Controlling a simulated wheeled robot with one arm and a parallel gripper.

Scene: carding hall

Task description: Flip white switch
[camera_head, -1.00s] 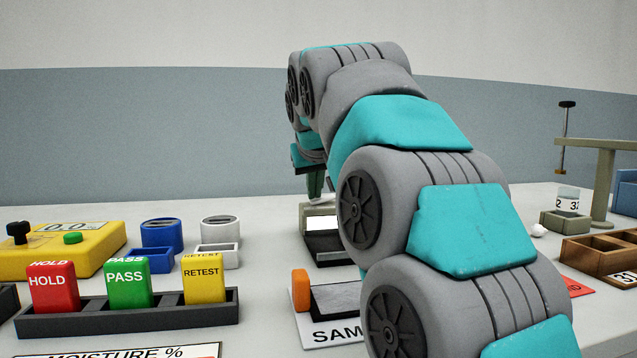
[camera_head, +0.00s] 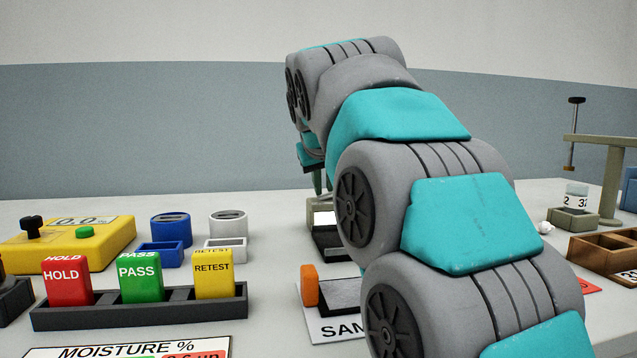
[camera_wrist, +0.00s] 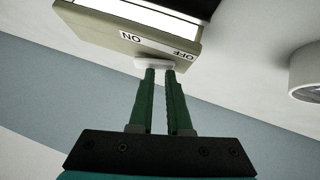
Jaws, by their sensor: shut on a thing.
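The white switch (camera_wrist: 153,64) is a small white bar on the end face of a beige box (camera_wrist: 120,30) in the wrist view. The box is marked ON and OFF, and the bar sits beneath these labels. My gripper (camera_wrist: 160,70) has its two green fingers close together, with their tips at the bar and shut on it. In the head view my gripper (camera_head: 317,183) reaches down behind the box, which shows its white panel (camera_head: 324,218) and dark front. My arm hides the box's right side, and the switch is not clear there.
A rack (camera_head: 140,313) with red, green and yellow blocks stands at front left. A yellow meter (camera_head: 70,250), a blue canister (camera_head: 170,228) and a white canister (camera_head: 228,223) stand behind it. A brown tray (camera_head: 605,250) and a post stand at right.

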